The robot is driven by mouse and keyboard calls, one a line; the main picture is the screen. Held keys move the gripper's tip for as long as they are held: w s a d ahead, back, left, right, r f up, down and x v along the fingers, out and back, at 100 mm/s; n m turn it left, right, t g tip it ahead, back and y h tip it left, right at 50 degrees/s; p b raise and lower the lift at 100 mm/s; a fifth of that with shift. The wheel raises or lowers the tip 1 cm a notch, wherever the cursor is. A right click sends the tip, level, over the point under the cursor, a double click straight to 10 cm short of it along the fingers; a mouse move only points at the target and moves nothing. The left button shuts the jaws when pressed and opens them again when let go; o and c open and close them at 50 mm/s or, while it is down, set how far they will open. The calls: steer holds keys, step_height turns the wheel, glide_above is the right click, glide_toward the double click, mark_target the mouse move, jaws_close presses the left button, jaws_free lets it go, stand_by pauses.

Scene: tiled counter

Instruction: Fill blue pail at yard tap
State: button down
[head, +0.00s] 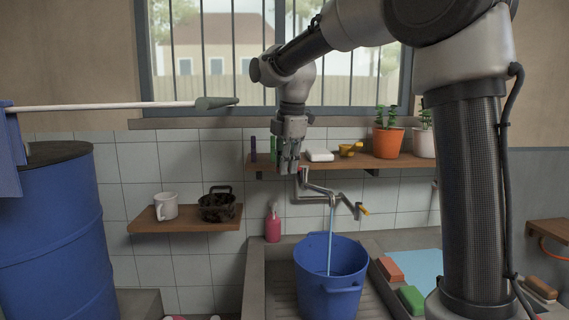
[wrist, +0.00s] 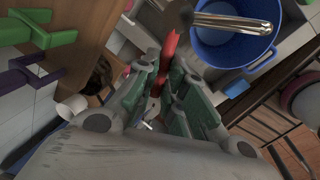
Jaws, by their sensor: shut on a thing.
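The blue pail (head: 325,285) stands upright in the sink under the tap, and it also shows in the wrist view (wrist: 210,52). A thin stream of water (head: 331,235) runs from the metal tap (head: 318,188) into the pail. I cannot tell the water level. The tap's spout (wrist: 232,22) crosses over the pail in the wrist view. My gripper (head: 289,167) is at the tap, left of and above the pail. In the wrist view its fingers (wrist: 168,82) are closed around the red tap handle (wrist: 171,42); the fingers hide part of it.
A shelf (head: 375,162) behind holds a white soap block (head: 320,155) and potted plants (head: 388,140). A lower shelf (head: 150,220) holds a white mug (head: 165,206) and a dark basket (head: 216,206). A pink bottle (head: 273,226) stands left of the pail. A blue barrel (head: 50,235) stands far left.

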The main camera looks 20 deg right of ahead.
steer(key=shift+s+d+n+g+y, duration=0.2)
steer(key=shift+s+n, duration=0.25)
steer(key=shift+n, duration=0.5)
steer(key=shift+s+d+n+y, duration=0.15)
steer(key=shift+s+d+n, duration=0.2)
steer(key=shift+n, duration=0.65)
steer(key=shift+s+d+n+g+y, duration=0.1)
steer(key=shift+s+d+n+y, duration=0.1)
steer(key=shift+s+n, duration=0.55)
steer(key=shift+w+n, duration=0.25)
steer(key=shift+n, duration=0.05)
steer(key=c, duration=1.5)
jaws_free()
steer(key=r, duration=0.4)
steer(key=s+d+r, duration=0.1)
steer(key=r, duration=0.7)
steer(key=shift+s+d, duration=0.3)
steer(key=shift+s, duration=0.1)
